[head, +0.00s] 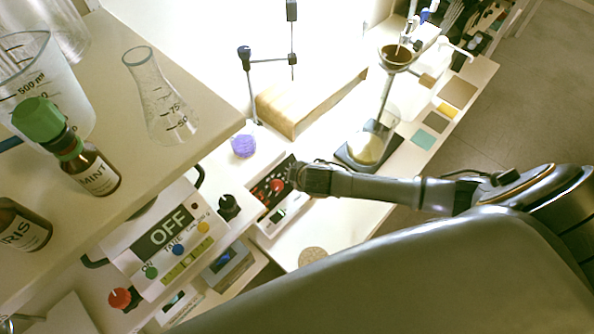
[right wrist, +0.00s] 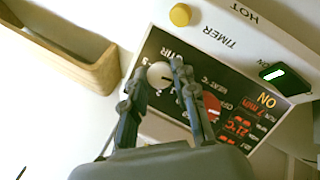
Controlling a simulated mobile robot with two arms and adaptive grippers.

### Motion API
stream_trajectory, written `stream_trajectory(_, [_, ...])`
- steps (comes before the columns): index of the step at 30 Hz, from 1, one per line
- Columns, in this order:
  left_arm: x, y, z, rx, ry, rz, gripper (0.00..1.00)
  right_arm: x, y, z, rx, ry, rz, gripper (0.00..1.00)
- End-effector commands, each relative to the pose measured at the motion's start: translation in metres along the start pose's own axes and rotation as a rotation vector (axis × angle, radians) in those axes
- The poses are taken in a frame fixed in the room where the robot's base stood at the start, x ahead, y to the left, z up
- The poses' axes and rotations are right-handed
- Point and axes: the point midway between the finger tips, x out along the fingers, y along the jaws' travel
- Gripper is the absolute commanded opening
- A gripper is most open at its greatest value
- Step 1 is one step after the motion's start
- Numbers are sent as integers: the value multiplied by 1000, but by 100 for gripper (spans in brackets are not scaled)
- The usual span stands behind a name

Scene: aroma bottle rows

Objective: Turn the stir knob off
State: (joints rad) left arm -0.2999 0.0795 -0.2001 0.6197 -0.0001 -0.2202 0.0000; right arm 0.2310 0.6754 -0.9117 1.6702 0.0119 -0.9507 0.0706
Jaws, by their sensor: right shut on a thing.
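The stir knob (right wrist: 160,76) is a round white knob on the black control panel (right wrist: 158,45) of a white hotplate unit, beside the word STIR. My right gripper (right wrist: 158,84) has its fingers on either side of this knob and is shut on it. A red heat knob (right wrist: 211,103) sits just right of the fingers; it also shows in the head view (head: 277,185). In the head view my right gripper (head: 292,174) reaches in from the right over the panel and hides the stir knob. My left gripper is not in view.
A yellow button (right wrist: 180,15) and a green-lit switch (right wrist: 277,74) are on the unit. A wooden box (head: 300,104) stands behind. A flask (head: 368,145) stands to the right. A shelf at left holds a conical flask (head: 160,100) and a MINT bottle (head: 95,172).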

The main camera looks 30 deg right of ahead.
Motion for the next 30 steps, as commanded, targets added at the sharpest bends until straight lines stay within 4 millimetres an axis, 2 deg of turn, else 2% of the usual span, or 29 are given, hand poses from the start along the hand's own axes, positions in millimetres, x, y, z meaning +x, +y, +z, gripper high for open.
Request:
stream_trajectory(16, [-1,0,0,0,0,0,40,0,-1,0,-26,0,8,0])
stream_trajectory(17, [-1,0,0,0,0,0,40,0,-1,0,-26,0,8,32])
stream_trajectory(20, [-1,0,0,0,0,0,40,0,-1,0,-25,0,8,50])
stream_trajectory(30, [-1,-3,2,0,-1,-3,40,-2,0,0,-24,0,9,50])
